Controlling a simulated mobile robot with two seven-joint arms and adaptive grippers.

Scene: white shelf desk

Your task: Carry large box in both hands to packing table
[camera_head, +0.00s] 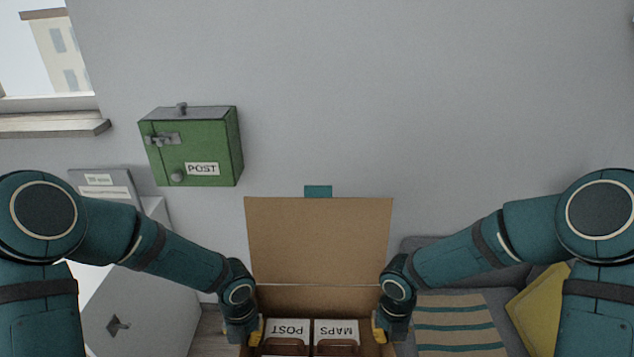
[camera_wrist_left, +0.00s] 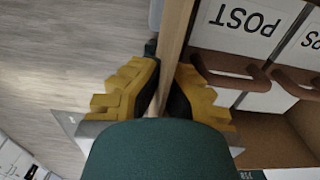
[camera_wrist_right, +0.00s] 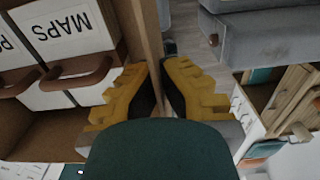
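The large box (camera_head: 318,240) is brown cardboard with its lid flap raised. It is at the bottom middle of the head view, between my arms. Inside stand white holders labelled POST (camera_head: 288,330) and MAPS (camera_head: 336,331), with brown handles. My left gripper (camera_wrist_left: 160,88) has its yellow fingers on either side of the box's left wall (camera_wrist_left: 172,45), shut on it. My right gripper (camera_wrist_right: 158,88) likewise has its fingers on either side of the right wall (camera_wrist_right: 148,40), shut on it. The box's bottom is hidden, and I cannot identify the packing table.
A green POST box (camera_head: 190,150) is on the wall at left. A white cabinet (camera_head: 140,315) stands left of the box. A grey sofa with a striped blanket (camera_head: 455,325) and yellow cushion (camera_head: 535,310) is at right. Bare floor (camera_wrist_left: 70,50) shows beside the box.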

